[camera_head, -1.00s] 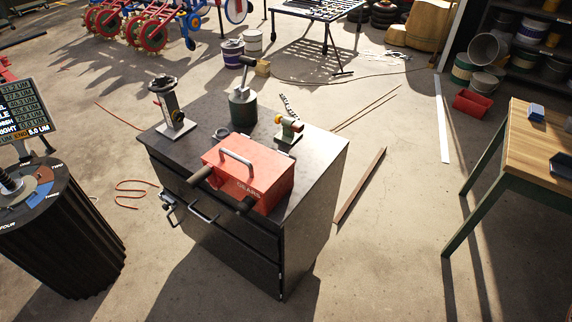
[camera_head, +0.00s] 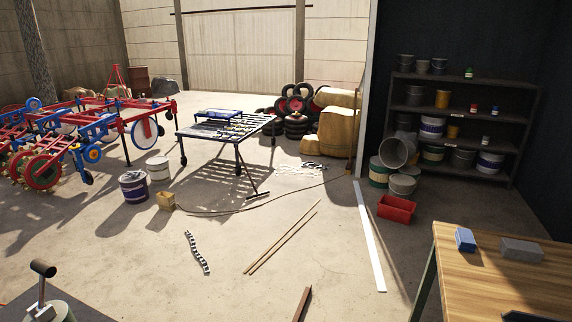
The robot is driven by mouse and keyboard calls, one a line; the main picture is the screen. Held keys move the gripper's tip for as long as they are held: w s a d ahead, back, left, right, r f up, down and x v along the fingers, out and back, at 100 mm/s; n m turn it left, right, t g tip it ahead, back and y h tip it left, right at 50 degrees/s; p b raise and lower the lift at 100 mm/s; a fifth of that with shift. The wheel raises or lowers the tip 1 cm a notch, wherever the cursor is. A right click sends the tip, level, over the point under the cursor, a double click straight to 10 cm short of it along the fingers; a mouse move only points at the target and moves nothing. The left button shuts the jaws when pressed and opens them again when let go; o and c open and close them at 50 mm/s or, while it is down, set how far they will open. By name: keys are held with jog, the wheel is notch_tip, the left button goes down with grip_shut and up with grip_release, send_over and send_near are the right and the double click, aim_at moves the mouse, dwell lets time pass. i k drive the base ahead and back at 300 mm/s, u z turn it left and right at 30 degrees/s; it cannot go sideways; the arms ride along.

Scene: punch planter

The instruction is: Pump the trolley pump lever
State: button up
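At the bottom left corner stands a green pump body (camera_head: 55,312), cut off by the lower frame edge. A lever (camera_head: 42,285) rises from it and ends in a dark brown grip (camera_head: 42,268) that points up and to the left. Only a dark corner of the trolley top (camera_head: 92,314) shows around the pump. The rest of the trolley is below the frame. My gripper is not in view.
A wooden workbench (camera_head: 470,268) stands at the lower right, with a red bin (camera_head: 396,208) on the floor behind it. Farm machinery (camera_head: 85,140) stands at the left. The middle floor is mostly open.

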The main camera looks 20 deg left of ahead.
aim_at(45, 269)
jog(key=i, duration=0.1)
jog(key=u, duration=3.6)
jog(key=k, duration=0.3)
jog(key=z, duration=0.7)
jog(key=k, duration=1)
jog(key=z, duration=0.8)
jog(key=i, duration=1.8)
jog(key=u, duration=1.4)
jog(key=i, duration=0.45)
jog(key=u, duration=0.4)
